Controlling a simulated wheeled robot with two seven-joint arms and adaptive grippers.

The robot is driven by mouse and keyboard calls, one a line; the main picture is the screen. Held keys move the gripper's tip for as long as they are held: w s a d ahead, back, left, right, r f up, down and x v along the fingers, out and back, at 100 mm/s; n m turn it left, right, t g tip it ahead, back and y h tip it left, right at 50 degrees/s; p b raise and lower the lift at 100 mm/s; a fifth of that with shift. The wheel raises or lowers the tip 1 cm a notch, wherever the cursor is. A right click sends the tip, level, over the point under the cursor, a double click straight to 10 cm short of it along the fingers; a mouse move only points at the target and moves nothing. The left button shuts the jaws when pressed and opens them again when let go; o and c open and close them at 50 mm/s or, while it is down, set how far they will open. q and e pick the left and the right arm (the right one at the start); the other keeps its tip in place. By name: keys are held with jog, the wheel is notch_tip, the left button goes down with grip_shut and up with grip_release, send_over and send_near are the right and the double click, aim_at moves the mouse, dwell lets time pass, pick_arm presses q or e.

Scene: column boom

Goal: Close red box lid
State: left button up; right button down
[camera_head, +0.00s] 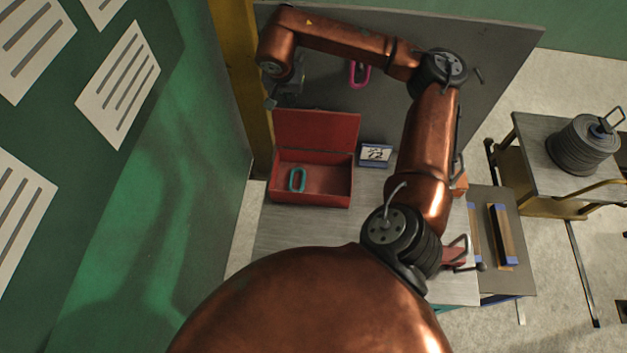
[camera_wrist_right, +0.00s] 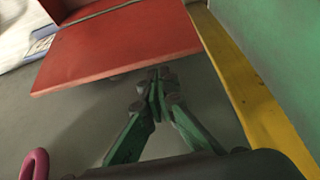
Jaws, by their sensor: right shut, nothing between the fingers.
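The red box (camera_head: 312,190) stands on the grey table with its lid (camera_head: 316,130) open, raised at the back edge. A teal link-shaped ring (camera_head: 297,180) is inside it, at the left. My right gripper (camera_head: 271,103) is behind the raised lid, near its upper left corner. In the right wrist view the gripper (camera_wrist_right: 157,78) is shut and empty, with its fingertips close to the edge of the red lid (camera_wrist_right: 115,45); I cannot tell whether they touch. My left gripper is not in view.
A pink ring (camera_head: 358,74) hangs on the grey panel (camera_head: 490,45) behind. A yellow post (camera_head: 240,70) and green wall (camera_head: 200,150) are close on the left. My right arm reaches over the table's right side.

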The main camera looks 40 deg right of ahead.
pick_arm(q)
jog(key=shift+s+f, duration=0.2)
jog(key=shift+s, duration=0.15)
pick_arm(e)
jog(key=shift+f, duration=0.3)
pick_arm(q)
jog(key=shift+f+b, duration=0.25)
jog(key=shift+b, duration=0.15)
pick_arm(e)
jog(key=shift+f, duration=0.5)
jog(key=shift+s+a, duration=0.1)
jog(key=shift+a, duration=0.05)
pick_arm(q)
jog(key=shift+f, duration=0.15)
pick_arm(e)
jog(key=shift+s+a+f, duration=0.2)
jog(key=shift+s+a, duration=0.4)
jog(key=shift+a, duration=0.15)
jog(key=shift+s+a+f, duration=0.25)
jog(key=shift+s+a, duration=0.4)
jog(key=shift+a, duration=0.05)
jog(key=shift+s+a+f, duration=0.2)
jog(key=shift+s+a, duration=0.4)
jog(key=shift+a, duration=0.15)
jog(key=shift+s+a+f, duration=0.1)
jog(key=shift+s+a, duration=0.4)
jog(key=shift+a, duration=0.1)
